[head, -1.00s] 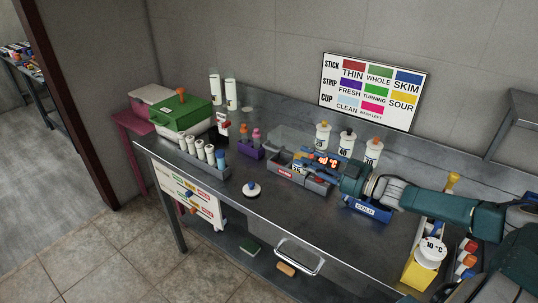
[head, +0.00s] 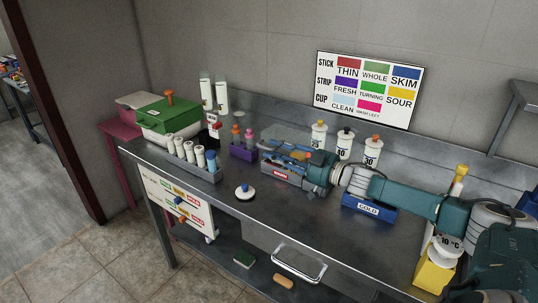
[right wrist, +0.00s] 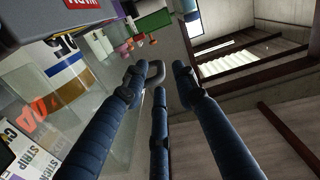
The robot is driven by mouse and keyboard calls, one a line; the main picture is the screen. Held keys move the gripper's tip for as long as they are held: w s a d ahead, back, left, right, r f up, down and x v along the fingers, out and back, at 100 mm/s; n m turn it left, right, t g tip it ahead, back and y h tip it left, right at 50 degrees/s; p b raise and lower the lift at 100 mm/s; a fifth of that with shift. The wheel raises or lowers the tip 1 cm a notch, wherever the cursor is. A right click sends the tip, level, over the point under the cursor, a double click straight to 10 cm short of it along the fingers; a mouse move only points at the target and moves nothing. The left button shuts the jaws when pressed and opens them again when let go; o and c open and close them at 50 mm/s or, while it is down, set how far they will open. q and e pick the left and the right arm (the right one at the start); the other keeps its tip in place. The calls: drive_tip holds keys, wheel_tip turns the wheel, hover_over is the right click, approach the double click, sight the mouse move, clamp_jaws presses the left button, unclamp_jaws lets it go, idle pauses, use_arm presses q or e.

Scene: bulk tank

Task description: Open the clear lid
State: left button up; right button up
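The clear lid (head: 283,140) is a see-through panel at the grey box with a red label (head: 281,173), partly hidden by my right gripper. In the right wrist view the clear lid (right wrist: 95,85) fills the left side, and a grey hooked handle (right wrist: 156,70) shows near its edge. My right gripper (head: 290,154) reaches in from the right over the box. In the right wrist view its blue fingers (right wrist: 159,80) are spread, with the handle close to their tips. I cannot tell whether they touch it. My left gripper is not in view.
A blue COLD tray (head: 368,206) lies under my right arm. Capped bottles (head: 343,145) stand behind. A vial rack (head: 197,165), a purple holder (head: 243,151) and a white disc with a blue knob (head: 245,193) are to the left. The front middle of the bench is clear.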

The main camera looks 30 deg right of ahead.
drive_tip(key=shift+x, duration=1.45)
clamp_jaws()
